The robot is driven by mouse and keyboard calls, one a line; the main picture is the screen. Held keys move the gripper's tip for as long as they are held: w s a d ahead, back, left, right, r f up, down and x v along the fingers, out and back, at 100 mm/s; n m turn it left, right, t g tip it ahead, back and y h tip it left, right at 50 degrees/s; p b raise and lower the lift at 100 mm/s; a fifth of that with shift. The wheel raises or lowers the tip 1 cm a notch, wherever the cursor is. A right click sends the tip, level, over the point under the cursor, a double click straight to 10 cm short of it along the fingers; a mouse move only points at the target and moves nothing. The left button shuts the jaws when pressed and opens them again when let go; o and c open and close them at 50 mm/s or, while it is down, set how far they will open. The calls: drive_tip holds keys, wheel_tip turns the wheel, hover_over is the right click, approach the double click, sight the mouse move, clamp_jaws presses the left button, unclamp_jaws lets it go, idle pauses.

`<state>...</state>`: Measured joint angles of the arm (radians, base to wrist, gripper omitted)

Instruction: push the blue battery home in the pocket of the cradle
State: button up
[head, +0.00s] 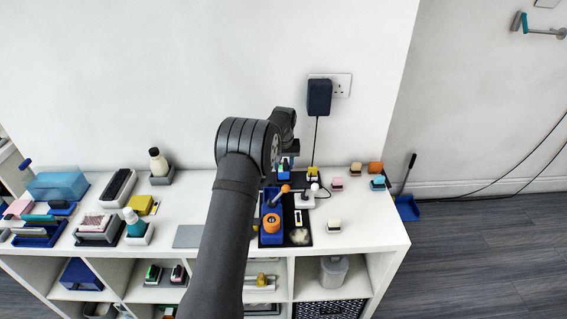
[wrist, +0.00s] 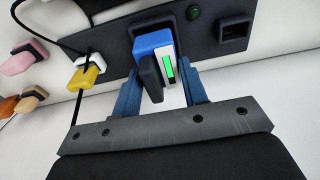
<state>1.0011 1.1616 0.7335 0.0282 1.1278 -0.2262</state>
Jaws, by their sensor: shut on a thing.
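The blue battery (wrist: 153,43) is between the two fingers of my gripper (wrist: 160,90) in the wrist view, with a finger on each side. It has a white side with a green strip, and a dark piece in front of it. A dark grey panel, apparently the cradle (wrist: 203,48), lies under and around it, with a green light and an empty square opening on the right. How deep the battery sits in a pocket is hidden. In the head view the battery (head: 284,166) shows small below my wrist, and my arm hides much around it.
A yellow block (wrist: 92,76) and a white plug piece with a black cable lie left of the panel. Pink, orange and tan blocks (wrist: 25,57) stand farther left.

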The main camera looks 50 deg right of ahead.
sight(284, 171)
drive_tip(key=shift+f, duration=1.15)
drive_tip(key=o, duration=1.2)
drive_tip(key=shift+c, duration=0.2)
wheel_tip(284, 171, up, 17)
drive_tip(key=s+a, duration=0.1)
drive_tip(key=shift+s+a+r, duration=0.2)
drive_tip(key=shift+s+a, duration=0.05)
drive_tip(key=f, duration=0.5)
drive_tip(key=w+d+f, duration=0.1)
drive_tip(key=f, duration=1.1)
drive_tip(key=shift+w+d+f, duration=0.2)
drive_tip(key=shift+w+d, duration=0.05)
drive_tip(key=shift+r, duration=0.15)
